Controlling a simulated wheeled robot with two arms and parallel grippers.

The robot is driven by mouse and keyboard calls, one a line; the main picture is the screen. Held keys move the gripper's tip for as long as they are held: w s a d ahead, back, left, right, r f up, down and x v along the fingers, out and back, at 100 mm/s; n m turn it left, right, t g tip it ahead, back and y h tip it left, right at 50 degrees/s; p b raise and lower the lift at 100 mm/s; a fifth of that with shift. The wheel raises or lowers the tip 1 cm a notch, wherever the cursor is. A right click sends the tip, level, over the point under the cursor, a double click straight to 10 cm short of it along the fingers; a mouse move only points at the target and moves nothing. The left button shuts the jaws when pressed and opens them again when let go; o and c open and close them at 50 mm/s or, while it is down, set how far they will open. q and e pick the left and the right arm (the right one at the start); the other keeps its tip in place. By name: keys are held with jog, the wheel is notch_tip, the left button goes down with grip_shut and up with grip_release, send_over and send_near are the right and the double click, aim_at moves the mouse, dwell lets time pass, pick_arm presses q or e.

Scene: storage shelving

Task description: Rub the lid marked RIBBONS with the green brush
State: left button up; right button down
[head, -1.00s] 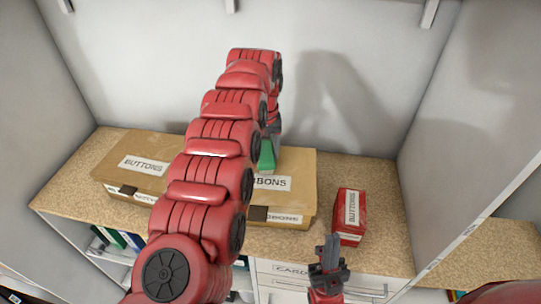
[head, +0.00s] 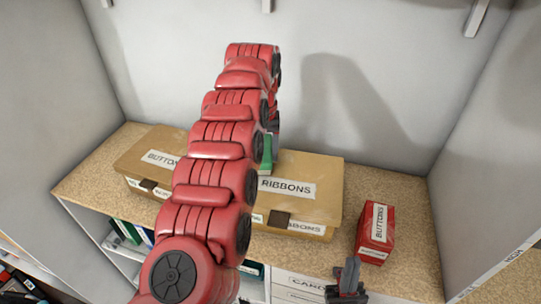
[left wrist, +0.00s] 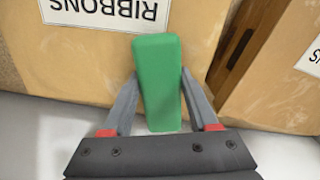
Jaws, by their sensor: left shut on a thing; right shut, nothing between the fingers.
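The RIBBONS lid (head: 325,175) tops a tan box on the cork-coloured shelf, with its white label facing up. It also shows in the left wrist view (left wrist: 205,28), label upside down. My left gripper (left wrist: 159,76) is shut on the green brush (left wrist: 158,85), over the lid's edge near the pale wall. The brush shows partly in the head view (head: 267,153), behind my left arm, which hides that gripper. I cannot tell whether the brush touches the lid. My right gripper (head: 347,272) is shut and empty, low in front of the shelf.
A second tan box, marked BUTTONS (head: 140,160), stands left of the RIBBONS box, partly behind my arm. A red BUTTONS box (head: 375,235) stands on the right. Walls close in the back and both sides. Bare shelf (head: 410,215) shows on the right.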

aim_at(293, 167)
pick_arm(q)
jog(key=shift+w+d+r+p, duration=0.1)
jog(key=shift+w+r+p, duration=0.15)
jog(key=shift+p, duration=0.8)
jog(key=shift+f, duration=0.15)
jog(key=shift+d+f, duration=0.2)
jog(key=shift+f, duration=0.05)
jog(key=shift+s+d, duration=0.2)
jog(key=shift+d, duration=0.45)
jog(key=shift+s+d+f, duration=0.1)
jog(key=shift+s+d, duration=0.2)
jog(key=shift+d, duration=0.5)
jog(key=shift+s+d, duration=0.1)
jog(key=shift+d, duration=0.1)
jog(key=shift+c, duration=0.6)
jog(key=shift+s+d+r+p, duration=0.15)
jog(key=shift+d+p, duration=0.5)
jog(key=shift+d, duration=0.05)
jog(key=shift+s+d+r+p, duration=0.1)
jog(key=shift+s+d+p, duration=0.05)
jog(key=shift+d+p, duration=0.5)
jog(key=shift+s+d+f+p, duration=0.15)
jog(key=shift+d+p, duration=0.3)
jog(key=shift+d, duration=0.1)
